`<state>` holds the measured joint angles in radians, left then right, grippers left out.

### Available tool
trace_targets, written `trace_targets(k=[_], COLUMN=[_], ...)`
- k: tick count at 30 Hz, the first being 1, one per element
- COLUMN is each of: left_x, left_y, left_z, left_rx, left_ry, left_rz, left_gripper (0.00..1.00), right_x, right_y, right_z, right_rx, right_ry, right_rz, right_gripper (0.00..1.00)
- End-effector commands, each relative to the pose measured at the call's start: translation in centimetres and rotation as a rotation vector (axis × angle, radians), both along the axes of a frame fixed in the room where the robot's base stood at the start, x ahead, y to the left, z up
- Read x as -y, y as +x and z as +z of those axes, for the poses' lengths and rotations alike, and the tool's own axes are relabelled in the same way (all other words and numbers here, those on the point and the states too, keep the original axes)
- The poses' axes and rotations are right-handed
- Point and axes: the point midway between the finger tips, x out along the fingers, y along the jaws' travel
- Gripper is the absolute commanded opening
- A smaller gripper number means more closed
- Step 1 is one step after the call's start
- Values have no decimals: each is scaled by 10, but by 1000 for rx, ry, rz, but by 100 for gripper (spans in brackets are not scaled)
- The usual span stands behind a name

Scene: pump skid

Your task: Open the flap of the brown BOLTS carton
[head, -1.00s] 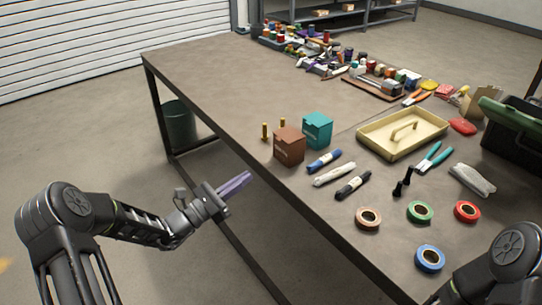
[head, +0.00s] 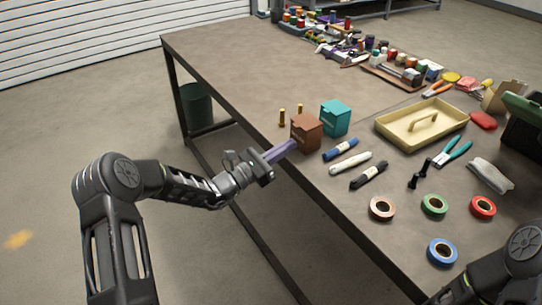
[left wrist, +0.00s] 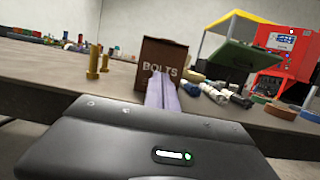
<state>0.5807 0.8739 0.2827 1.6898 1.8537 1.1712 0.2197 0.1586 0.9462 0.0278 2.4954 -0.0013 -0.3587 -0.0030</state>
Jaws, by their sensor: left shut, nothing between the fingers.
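The brown BOLTS carton (head: 306,133) stands upright near the table's left edge, its top looking closed. In the left wrist view its lettered front (left wrist: 161,63) faces me, straight ahead of the fingers. My left gripper (head: 292,145) is shut and empty, its purple fingers pointing at the carton's front at about mid to lower height. In the left wrist view the fingers (left wrist: 161,88) overlap the lower front of the carton; I cannot tell whether they touch it. My right gripper is out of view; only part of my right arm shows at the lower right of the head view.
A teal carton (head: 335,118) stands right beside the brown one. Two brass bolts (head: 282,117) stand behind it to the left. Marker-like tubes (head: 341,149), tape rolls (head: 382,208) and a cream tray (head: 422,129) lie to the right. The table left of the bolts is clear.

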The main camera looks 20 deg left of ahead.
Motion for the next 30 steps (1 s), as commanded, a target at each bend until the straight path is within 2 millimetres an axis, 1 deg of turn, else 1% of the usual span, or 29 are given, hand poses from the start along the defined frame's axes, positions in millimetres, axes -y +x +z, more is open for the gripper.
trace_targets(k=[1,3,6,9,23,30], left_x=[5,3,3,3,3,2], left_y=[5,4,3,3,3,2], left_z=[5,20,32,38,41,47], left_rx=[0,1,1,-1,-3,-28], left_ry=[0,1,1,1,1,24], left_rz=[-2,0,0,0,0,0], left_gripper=[0,0,0,0,0,0], right_x=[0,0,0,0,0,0], right_y=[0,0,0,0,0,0], right_z=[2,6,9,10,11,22], right_rx=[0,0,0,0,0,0], right_ry=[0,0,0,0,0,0], right_rz=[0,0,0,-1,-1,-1], right_gripper=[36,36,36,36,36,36])
